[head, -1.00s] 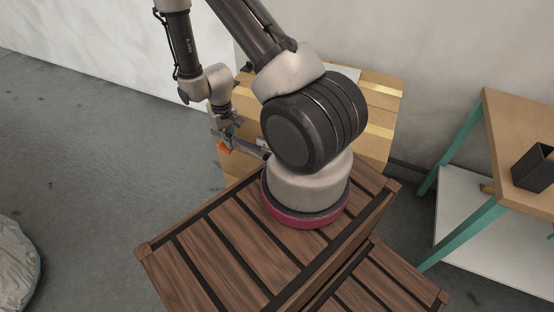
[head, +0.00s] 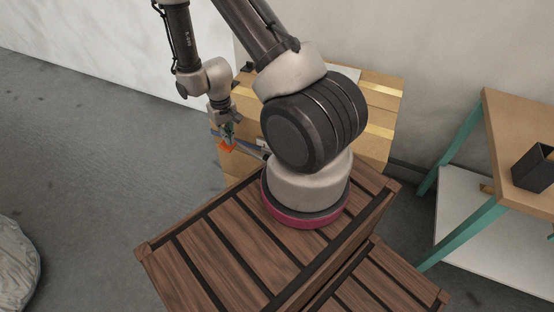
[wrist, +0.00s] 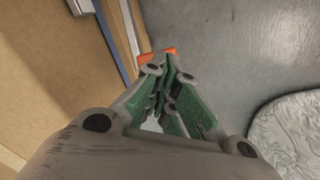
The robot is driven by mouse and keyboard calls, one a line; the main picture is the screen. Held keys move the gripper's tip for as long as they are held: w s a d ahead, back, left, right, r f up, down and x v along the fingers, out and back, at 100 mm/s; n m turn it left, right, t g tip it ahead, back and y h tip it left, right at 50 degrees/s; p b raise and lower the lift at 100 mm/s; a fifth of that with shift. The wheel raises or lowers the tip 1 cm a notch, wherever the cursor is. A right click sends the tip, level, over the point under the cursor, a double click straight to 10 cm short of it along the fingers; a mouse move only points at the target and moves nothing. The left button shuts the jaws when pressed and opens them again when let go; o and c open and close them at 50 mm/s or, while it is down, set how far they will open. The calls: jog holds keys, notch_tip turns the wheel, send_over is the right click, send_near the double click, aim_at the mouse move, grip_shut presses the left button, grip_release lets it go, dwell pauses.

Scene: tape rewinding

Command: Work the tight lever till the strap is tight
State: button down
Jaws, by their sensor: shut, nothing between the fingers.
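My gripper (head: 229,137) points down at the left side of a cardboard box. Its green-padded fingers are together and empty in the wrist view (wrist: 170,65). A small orange part (head: 227,147), seemingly the tight lever, shows just below the fingertips. It also shows beyond the fingertips in the wrist view (wrist: 171,50), mostly hidden by them; I cannot tell whether they touch. A blue strap (head: 249,140) runs along the box from near the orange part and goes behind my arm. I cannot tell how tight it is.
The cardboard box (head: 381,98) with tan tape bands stands against the wall. A slatted wooden crate (head: 200,262) is in front. A teal-legged table (head: 513,118) with a dark holder (head: 535,168) is at right. Open grey floor (head: 90,150) lies left.

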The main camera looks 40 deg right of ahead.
jog(key=shift+f, duration=4.65)
jog(key=shift+r, duration=5.15)
jog(key=shift+f, duration=0.15)
